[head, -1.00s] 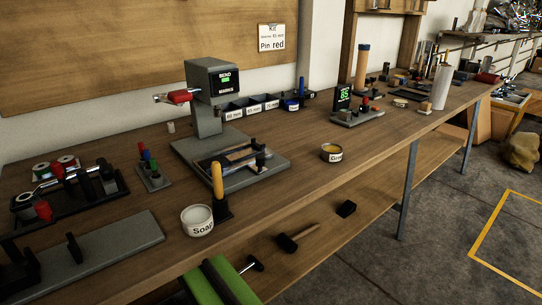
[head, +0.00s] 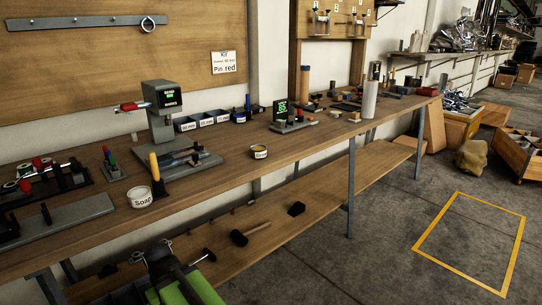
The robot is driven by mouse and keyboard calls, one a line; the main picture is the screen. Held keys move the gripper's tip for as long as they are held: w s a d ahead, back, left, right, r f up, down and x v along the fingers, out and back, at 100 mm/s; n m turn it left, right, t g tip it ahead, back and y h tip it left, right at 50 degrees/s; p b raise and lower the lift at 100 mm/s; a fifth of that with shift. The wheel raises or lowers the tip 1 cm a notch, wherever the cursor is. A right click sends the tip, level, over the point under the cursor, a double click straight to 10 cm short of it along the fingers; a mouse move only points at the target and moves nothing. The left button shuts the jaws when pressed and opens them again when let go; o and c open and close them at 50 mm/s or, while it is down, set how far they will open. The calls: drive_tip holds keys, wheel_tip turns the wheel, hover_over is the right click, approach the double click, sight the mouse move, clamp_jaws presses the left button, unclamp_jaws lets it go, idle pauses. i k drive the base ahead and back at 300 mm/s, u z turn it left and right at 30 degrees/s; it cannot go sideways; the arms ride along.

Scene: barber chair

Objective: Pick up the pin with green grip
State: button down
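Left of the stand is a dark tray (head: 45,188) with red-handled items. To the right are a soap tin (head: 140,197), a yellow-handled tool (head: 154,167) and a bending machine (head: 163,115). A hammer (head: 245,234) lies on the lower shelf.

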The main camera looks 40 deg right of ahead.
sight(111, 158)
drive_tip(key=z, duration=0.05)
drive_tip(key=k, duration=0.15)
drive_tip(key=z, duration=2.95)
drive_tip(key=k, duration=0.95)
drive_tip(key=u, duration=1.6)
drive_tip(key=i, duration=1.55)
drive_tip(key=u, duration=0.05)
